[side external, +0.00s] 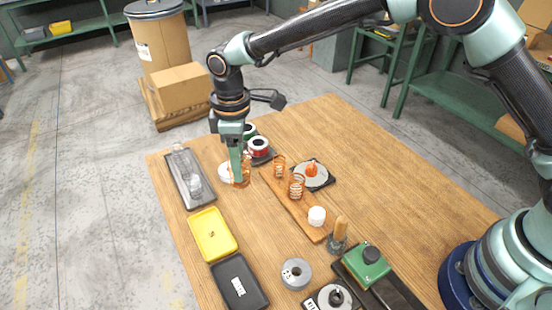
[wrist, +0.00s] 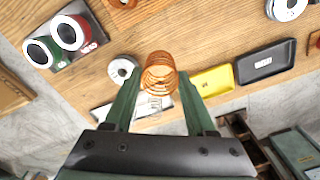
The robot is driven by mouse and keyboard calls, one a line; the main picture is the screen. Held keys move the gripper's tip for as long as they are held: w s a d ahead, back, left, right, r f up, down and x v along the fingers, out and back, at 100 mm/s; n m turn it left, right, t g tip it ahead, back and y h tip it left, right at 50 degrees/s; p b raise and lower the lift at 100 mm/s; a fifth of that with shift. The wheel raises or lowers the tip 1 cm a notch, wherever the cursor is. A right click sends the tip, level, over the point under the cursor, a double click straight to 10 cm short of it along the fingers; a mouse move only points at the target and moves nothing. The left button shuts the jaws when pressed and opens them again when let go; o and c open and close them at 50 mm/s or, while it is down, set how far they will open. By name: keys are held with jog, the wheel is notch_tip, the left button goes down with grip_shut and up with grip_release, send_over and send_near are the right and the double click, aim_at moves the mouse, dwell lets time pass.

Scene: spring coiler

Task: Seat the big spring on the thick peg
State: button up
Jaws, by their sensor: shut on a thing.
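My gripper (side external: 238,182) points down over the left part of the table and is shut on a copper coil spring (side external: 243,176). In the wrist view the wide spring (wrist: 159,74) sits between my two fingertips (wrist: 157,84). Its height above the table is hard to judge. A wooden strip (side external: 306,228) in the side view bears two copper springs, one farther back (side external: 279,165) and one nearer (side external: 297,187). A short, thick white cylinder (side external: 317,215) stands at the strip's near end and looks like the thick peg, bare of any spring.
A white disc (side external: 226,172) lies beside the held spring. Red (side external: 259,146) and green (side external: 249,131) spools stand behind. A grey tray (side external: 190,178), yellow tray (side external: 212,234) and black tray (side external: 239,283) line the left edge.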

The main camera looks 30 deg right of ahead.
jog(key=shift+r, duration=0.5)
jog(key=shift+s+d+r, duration=0.1)
jog(key=shift+s+d, duration=0.05)
jog(key=s+d+r, duration=0.3)
jog(key=s+d, duration=0.2)
jog(key=s, duration=0.2)
send_near(318, 212)
jog(key=shift+f, duration=1.55)
jog(key=shift+f, duration=1.9)
dwell(1.9)
jog(key=o, duration=1.2)
